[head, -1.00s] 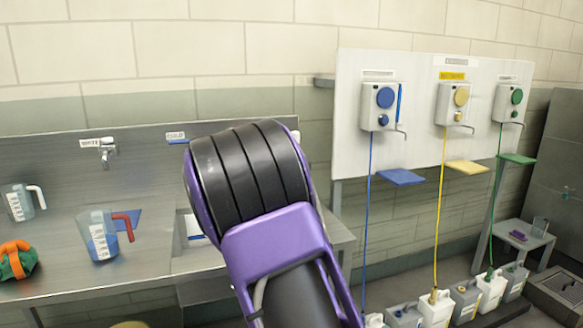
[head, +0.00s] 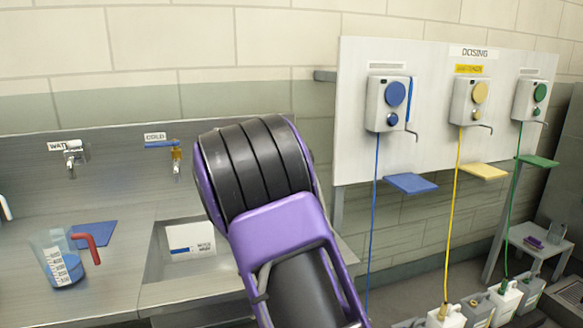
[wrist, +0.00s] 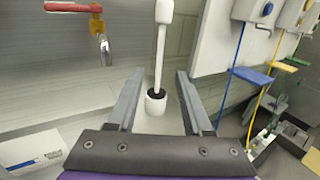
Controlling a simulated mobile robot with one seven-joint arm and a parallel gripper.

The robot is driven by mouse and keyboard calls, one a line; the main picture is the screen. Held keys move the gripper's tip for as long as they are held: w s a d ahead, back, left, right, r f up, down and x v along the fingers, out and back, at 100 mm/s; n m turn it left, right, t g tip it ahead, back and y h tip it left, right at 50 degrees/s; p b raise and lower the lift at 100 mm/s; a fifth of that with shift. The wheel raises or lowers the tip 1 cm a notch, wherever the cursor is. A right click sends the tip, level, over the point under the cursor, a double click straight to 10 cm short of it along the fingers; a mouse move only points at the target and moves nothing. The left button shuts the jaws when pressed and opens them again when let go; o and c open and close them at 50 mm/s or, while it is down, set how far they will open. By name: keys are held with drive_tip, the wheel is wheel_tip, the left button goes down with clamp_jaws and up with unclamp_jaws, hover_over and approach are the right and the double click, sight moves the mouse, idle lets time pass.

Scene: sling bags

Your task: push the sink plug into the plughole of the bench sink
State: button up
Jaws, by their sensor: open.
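The bench sink (head: 160,255) is a steel basin left of my arm in the head view. Its right part is hidden behind my arm, and I see no plughole. In the wrist view a white upright rod (wrist: 160,55) has a thick white top and a black collar at a white cup-like base. I cannot tell whether this is the sink plug. My gripper (wrist: 160,74) is open and empty in the wrist view, with a finger on either side of the rod in the picture. Contact and depth are unclear. The fingers are hidden in the head view.
A water tap (head: 72,155) and a cold tap (head: 176,160) are on the back wall. A measuring jug (head: 60,262) with a red handle stands left of the sink near a blue cloth (head: 93,234). A dosing board (head: 437,105) with dispensers and hanging tubes is right.

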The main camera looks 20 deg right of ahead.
drive_tip(key=x, duration=1.6)
drive_tip(key=shift+w+d+p, duration=0.2)
drive_tip(key=shift+d+p, duration=0.05)
drive_tip(key=shift+p, duration=0.05)
drive_tip(key=shift+c, duration=0.2)
clamp_jaws()
drive_tip(key=shift+r, duration=0.1)
